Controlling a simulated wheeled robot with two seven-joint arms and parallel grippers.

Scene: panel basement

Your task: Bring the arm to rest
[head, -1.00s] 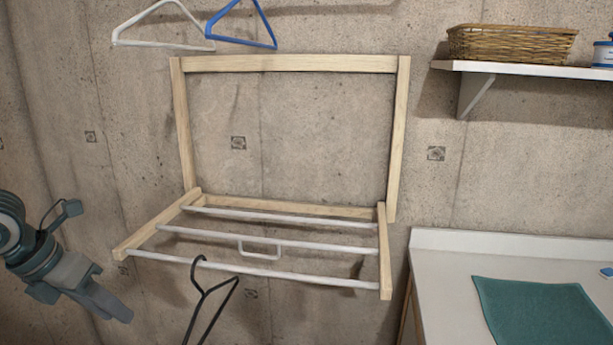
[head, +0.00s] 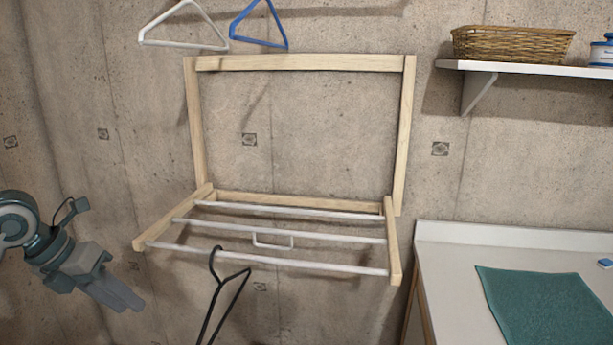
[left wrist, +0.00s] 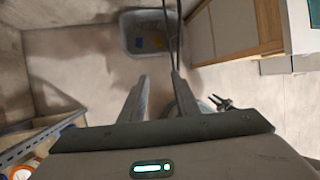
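My left gripper (head: 118,293) is at the lower left of the head view, left of and below the drying rack, touching nothing. In the left wrist view its two fingers (left wrist: 160,98) stand apart with nothing held between them. A black hanger (head: 222,300) hangs by its hook from the rack's front bar, right of the gripper and clear of it. My right gripper does not show in the head view. A small dark forked part (left wrist: 222,103) shows right of the left fingers in the left wrist view; I cannot tell whether it is my right gripper.
The wooden drying rack (head: 395,235) is folded out from the concrete wall. White (head: 185,43) and blue (head: 260,42) hangers are above it. A white counter (head: 450,265) with a green cloth (head: 540,305) stands right, below a shelf with a basket (head: 512,45). A grey bin (left wrist: 134,47) is on the floor.

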